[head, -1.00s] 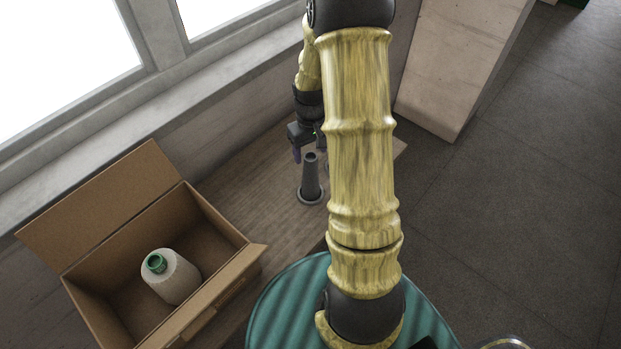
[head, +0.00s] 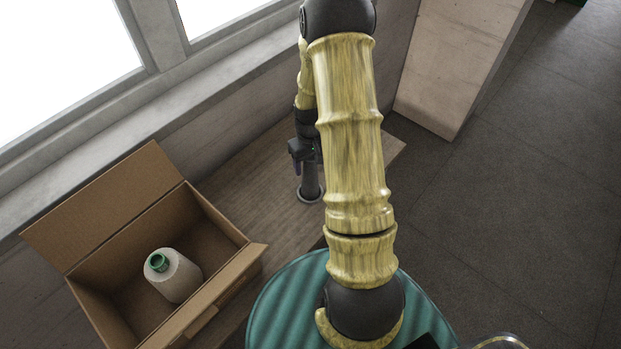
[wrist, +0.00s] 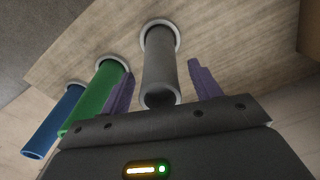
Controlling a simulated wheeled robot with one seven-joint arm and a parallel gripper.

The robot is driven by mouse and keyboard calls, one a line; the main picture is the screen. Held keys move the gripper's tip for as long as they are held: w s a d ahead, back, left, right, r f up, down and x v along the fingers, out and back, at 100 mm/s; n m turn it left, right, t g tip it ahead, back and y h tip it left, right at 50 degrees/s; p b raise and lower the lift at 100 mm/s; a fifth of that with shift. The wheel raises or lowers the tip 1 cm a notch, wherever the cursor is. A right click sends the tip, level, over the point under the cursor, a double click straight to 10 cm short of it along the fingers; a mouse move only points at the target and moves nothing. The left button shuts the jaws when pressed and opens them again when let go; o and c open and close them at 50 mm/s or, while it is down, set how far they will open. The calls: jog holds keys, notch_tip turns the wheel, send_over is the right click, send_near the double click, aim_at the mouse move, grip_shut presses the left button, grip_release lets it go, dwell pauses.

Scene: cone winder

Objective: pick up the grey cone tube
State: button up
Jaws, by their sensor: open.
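The grey cone tube (head: 309,184) stands upright on the wooden table with its round base down. In the head view my gripper (head: 306,160) is at its upper part and hides its top. In the wrist view the grey cone tube (wrist: 158,75) lies between the two purple fingers of my gripper (wrist: 160,88). The fingers are apart, with a gap visible between the tube and the right finger. My arm hides much of the table in the head view.
A green tube (wrist: 95,98) and a blue tube (wrist: 55,120) stand beside the grey one, the green close to my left finger. A cardboard box (head: 219,290) holding a white yarn cone (head: 176,277) with a green tube stands at the left. A wall and window lie behind.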

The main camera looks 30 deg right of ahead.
jog(key=c, duration=1.2)
jog(key=shift+r, duration=0.1)
notch_tip(320, 180, up, 10)
jog(key=shift+f+b, duration=0.1)
jog(key=shift+b, duration=0.65)
